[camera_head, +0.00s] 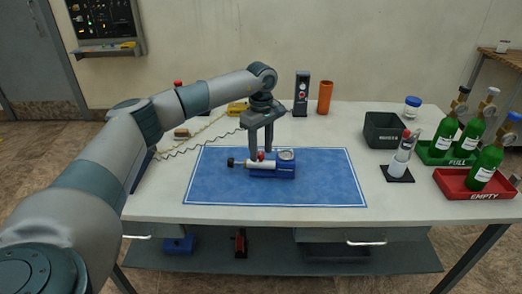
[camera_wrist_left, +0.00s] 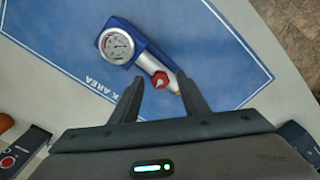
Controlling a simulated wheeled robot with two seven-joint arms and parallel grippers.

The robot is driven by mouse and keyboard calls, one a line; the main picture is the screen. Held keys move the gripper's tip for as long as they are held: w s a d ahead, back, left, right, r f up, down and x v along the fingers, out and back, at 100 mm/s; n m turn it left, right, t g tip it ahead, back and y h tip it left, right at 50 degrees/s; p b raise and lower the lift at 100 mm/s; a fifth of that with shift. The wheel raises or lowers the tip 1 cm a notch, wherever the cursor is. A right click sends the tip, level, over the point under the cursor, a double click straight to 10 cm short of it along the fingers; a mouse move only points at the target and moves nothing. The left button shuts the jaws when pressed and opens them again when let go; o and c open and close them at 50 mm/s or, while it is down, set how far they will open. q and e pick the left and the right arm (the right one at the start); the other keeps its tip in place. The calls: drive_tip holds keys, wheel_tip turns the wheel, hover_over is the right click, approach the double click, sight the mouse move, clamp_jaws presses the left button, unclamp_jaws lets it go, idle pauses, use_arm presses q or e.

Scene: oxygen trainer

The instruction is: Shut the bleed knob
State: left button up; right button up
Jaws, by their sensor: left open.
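My left gripper (camera_head: 260,147) points down over the unit. Its open fingers appear one on either side of the red knob; I cannot tell whether they touch it. One finger partly covers the body's end in the wrist view. My right gripper is out of view.
Green cylinders stand in a green tray (camera_head: 431,158) and a red tray (camera_head: 460,190). An orange cylinder (camera_head: 325,98) stands behind. The mat around the unit is clear.

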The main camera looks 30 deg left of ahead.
sight(261, 154)
use_arm(q)
wheel_tip(261, 154, up, 17)
drive_tip(key=b, duration=0.2)
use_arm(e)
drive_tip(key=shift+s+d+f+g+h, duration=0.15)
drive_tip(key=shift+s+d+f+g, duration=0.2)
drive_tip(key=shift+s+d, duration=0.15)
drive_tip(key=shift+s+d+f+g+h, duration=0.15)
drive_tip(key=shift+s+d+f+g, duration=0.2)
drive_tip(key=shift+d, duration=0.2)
